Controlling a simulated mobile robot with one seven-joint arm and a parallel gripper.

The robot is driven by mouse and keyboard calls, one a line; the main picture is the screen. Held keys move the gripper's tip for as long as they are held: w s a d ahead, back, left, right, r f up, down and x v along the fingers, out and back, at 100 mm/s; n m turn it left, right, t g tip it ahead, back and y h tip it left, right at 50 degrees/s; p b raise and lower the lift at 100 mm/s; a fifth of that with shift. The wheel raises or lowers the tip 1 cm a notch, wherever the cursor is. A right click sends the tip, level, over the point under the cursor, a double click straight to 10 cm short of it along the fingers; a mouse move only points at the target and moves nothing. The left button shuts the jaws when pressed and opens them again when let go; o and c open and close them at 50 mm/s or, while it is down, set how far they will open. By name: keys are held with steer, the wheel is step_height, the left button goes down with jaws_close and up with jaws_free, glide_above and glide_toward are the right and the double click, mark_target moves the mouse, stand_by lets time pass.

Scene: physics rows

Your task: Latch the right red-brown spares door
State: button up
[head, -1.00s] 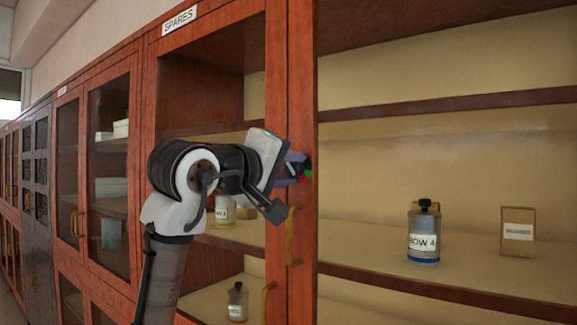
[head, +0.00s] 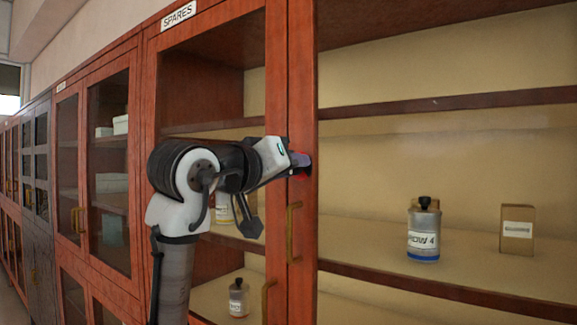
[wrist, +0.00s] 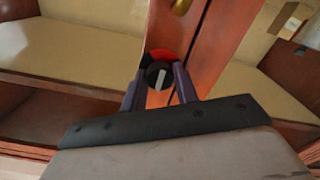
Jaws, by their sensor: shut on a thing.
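The right red-brown spares door (head: 303,90) shows its upright frame beside the left door's frame, and no gap is clear between them. My gripper (head: 299,165) is at this frame, above the brass handle (head: 293,235). In the wrist view its two fingers (wrist: 158,80) are shut on a round black latch knob (wrist: 158,73) with a pale bar across it. A red patch (wrist: 160,56) shows on the disc behind the knob; I see no green there. The knob is mostly hidden by the fingers in the head view.
Behind the doors are shelves holding a "ROW 4" canister (head: 424,232), a small box (head: 517,228) and a small bottle (head: 238,298). Another brass handle (head: 267,300) stands out lower left. More cabinets (head: 95,160) line the wall to the left.

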steer(key=shift+f, duration=0.1)
stand_by(0.3)
steer(key=o, duration=1)
steer(key=shift+c, duration=0.2)
steer(key=b+v, duration=0.4)
steer(key=v, duration=0.9)
steer(key=shift+s+a, duration=0.25)
steer(key=shift+s, duration=0.1)
